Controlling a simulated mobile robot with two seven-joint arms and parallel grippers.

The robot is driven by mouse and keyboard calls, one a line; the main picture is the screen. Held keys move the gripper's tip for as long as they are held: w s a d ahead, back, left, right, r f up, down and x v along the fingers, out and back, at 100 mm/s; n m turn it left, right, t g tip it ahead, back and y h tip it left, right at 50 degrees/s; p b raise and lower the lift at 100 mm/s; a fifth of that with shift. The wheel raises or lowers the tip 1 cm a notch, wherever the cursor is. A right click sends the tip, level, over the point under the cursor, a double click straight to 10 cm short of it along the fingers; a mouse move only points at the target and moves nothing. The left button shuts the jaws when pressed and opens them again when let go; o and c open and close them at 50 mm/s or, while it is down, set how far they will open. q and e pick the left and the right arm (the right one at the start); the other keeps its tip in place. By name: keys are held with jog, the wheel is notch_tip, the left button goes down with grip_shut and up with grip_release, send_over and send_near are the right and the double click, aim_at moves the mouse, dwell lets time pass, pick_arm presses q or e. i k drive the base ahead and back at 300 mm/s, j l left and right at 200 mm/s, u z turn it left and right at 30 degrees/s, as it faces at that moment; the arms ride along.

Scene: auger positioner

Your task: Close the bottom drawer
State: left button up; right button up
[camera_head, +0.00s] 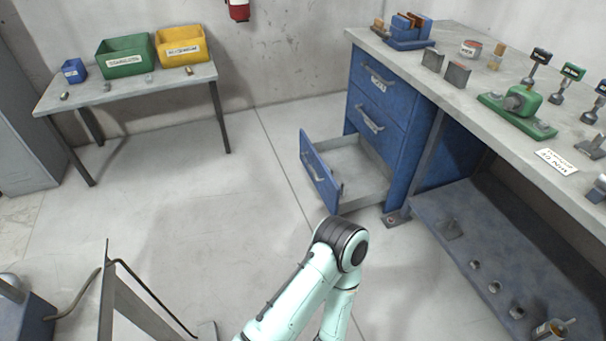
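The bottom drawer (321,172) of the blue workbench cabinet (377,105) stands pulled out to the left, low over the floor. Its blue front carries a grey handle (313,166), and its pale inside looks empty. The two drawers above it are shut. One of my arms, pale green with a dark joint, comes up from the bottom edge and bends just in front of the open drawer. It appears apart from the drawer, though depth is hard to judge. The end of this arm is below the picture edge. Neither gripper shows, and I cannot see my other arm.
The workbench top (450,80) holds tools and a green fixture (519,103). A lower shelf (490,240) bears small metal parts. A side table (130,92) with a green bin (125,57) and a yellow bin (181,46) stands at left. The floor left of the drawer is clear.

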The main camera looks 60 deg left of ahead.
aim_at(366, 179)
jog(key=u, duration=2.1)
